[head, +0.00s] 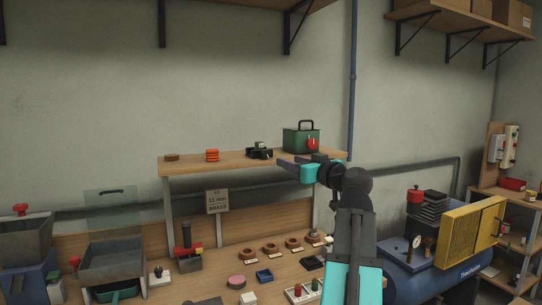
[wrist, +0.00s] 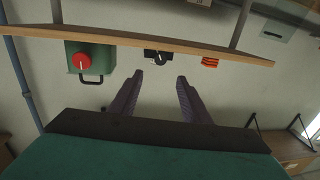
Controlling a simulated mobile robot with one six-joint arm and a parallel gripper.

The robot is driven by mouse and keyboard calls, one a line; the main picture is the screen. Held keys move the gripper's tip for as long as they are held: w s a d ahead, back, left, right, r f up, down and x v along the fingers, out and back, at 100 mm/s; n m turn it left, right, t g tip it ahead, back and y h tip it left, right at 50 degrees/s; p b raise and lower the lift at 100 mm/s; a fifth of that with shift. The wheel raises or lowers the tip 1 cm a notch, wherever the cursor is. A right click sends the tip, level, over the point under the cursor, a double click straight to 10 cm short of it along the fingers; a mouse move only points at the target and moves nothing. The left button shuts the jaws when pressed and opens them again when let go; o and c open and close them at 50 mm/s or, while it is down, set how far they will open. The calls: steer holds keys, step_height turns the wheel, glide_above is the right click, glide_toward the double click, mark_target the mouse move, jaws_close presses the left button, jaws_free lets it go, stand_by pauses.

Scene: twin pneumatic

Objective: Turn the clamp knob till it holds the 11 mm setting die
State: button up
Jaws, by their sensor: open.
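My gripper (head: 284,163) is raised at the front edge of the raised shelf, its purple fingers apart and empty. In the wrist view, which is upside down, the open fingers (wrist: 160,77) point toward a small black device (wrist: 158,56) on that shelf; it also shows in the head view (head: 259,152). Several copper-brown ring-shaped pieces, one of them here (head: 271,248), sit with small labels on the bench below. A sign (head: 217,201) reads 11 mm brass. I cannot tell which ring is the 11 mm die, or which part is the clamp knob.
On the shelf (head: 225,162) stand a green box (head: 297,139) with a red round part, an orange stack (head: 212,155) and a brown disc (head: 172,157). A red-and-black press-like fixture (head: 187,250) and metal bins stand left on the bench. A blue compressor (head: 405,270) is right.

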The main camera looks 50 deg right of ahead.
mark_target(268, 153)
steer(key=p+x, duration=0.2)
steer(key=x, duration=1.1)
steer(key=shift+w+d, duration=0.1)
steer(key=shift+w, duration=0.15)
steer(key=c, duration=1)
steer(key=shift+c, duration=0.2)
steer(key=shift+m, duration=0.4)
steer(key=shift+m+b, duration=0.5)
steer(key=shift+b, duration=0.05)
steer(key=shift+m, duration=0.7)
